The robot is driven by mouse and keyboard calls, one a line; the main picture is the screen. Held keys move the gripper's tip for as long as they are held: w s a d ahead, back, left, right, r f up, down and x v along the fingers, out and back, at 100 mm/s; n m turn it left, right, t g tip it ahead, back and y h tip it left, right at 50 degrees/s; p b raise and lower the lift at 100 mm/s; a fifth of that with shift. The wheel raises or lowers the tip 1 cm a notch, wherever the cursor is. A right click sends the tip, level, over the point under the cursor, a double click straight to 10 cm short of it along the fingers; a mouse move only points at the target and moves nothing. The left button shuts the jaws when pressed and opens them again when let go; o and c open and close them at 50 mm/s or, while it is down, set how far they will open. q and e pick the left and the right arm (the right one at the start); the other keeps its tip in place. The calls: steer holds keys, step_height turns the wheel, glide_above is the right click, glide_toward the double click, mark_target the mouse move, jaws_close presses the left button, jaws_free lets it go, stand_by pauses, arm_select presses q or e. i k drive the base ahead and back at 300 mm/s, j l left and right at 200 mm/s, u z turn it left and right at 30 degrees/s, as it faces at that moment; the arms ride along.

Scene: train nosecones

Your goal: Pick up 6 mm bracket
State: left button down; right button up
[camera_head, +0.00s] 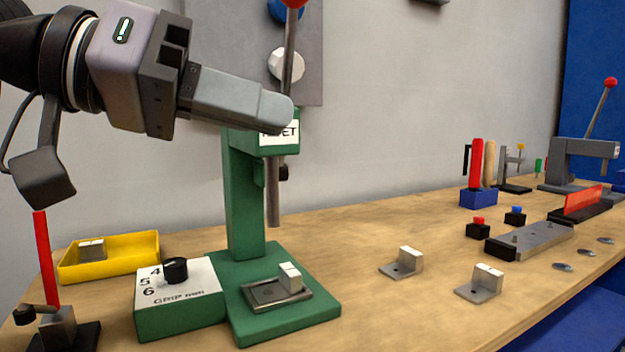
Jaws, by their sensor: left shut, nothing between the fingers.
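Several small grey metal brackets with pale upright blocks are in view. One bracket (405,262) and another bracket (482,282) stand on the bench at the middle right. A third bracket (290,278) is on the base of the green press (244,200), and one more bracket (91,249) is in the yellow tray (125,262). I cannot tell which is 6 mm. My left gripper (276,110) is shut and empty, in front of the upper part of the press, well above the bench. It partly hides the press label. My right gripper is not in view.
A dial box (180,300) marked 4, 5, 6 stands left of the press base. A red-handled tool (52,320) is at the front left. A grey fixture (530,241), buttons and a lever clamp (580,163) are at the right. Bench between press and brackets is clear.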

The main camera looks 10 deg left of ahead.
mark_target(290, 279)
steer(key=k, duration=1)
